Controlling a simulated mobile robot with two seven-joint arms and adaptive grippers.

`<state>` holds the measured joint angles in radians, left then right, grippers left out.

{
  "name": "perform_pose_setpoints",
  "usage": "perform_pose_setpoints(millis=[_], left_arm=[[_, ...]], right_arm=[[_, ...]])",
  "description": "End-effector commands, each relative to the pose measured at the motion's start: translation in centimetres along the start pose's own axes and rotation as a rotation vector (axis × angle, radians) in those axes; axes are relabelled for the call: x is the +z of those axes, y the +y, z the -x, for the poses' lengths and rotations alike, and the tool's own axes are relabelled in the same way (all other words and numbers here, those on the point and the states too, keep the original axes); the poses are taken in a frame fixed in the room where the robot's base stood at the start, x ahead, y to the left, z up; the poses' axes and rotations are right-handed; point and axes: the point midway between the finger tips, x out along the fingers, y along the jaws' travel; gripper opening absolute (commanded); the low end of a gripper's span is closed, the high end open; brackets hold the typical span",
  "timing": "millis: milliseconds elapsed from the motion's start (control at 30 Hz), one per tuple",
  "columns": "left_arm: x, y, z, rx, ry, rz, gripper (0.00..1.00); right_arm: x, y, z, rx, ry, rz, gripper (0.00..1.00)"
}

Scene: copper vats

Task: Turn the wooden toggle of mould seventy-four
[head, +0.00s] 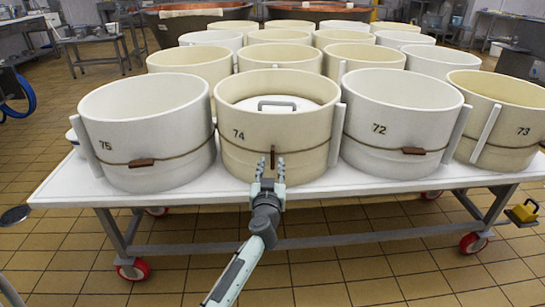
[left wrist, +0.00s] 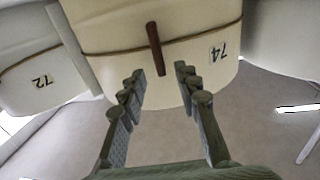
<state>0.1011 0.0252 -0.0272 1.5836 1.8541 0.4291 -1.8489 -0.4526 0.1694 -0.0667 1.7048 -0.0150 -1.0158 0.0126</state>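Mould seventy-four (head: 243,158) is a cream round mould in the front row, with a cord around it; it also fills the top of the left wrist view (left wrist: 195,55). Its brown wooden toggle (head: 273,157) stands upright on the cord; in the left wrist view the toggle (left wrist: 154,48) is near upright, slightly tilted. My left gripper (head: 271,170) is open in front of the mould, pointing at the toggle. In the left wrist view its fingertips (left wrist: 159,76) are spread just short of the toggle, which lines up with the gap. I cannot tell whether they touch. My right gripper is out of view.
Mould 75 (head: 150,115) is at left and mould 72 (head: 390,110) at right, close by, their toggles lying level. Mould 73 (head: 510,100) is further right. All stand on a white wheeled table (head: 330,190). A pale lid with a handle (head: 276,104) sits inside mould seventy-four.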

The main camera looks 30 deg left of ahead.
Motion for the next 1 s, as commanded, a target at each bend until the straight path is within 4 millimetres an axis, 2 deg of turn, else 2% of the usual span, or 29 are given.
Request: perform_pose_setpoints(millis=[100,300,667,933,1000], left_arm=[[0.1,0.0,-2.1,0.000,0.002,0.000,0.32],[0.1,0.0,-4.6,0.001,0.002,0.000,0.32],[0.0,0.0,-5.4,0.003,0.002,-0.001,0.32],[0.0,0.1,-5.3,0.003,0.002,-0.001,0.01],[0.0,0.1,-5.3,0.003,0.002,-0.001,0.00]], right_arm=[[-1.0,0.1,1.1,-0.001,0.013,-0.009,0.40],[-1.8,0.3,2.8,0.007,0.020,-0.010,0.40],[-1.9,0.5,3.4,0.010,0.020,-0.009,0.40],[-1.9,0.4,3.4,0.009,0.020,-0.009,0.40],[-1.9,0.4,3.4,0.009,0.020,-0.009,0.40]])
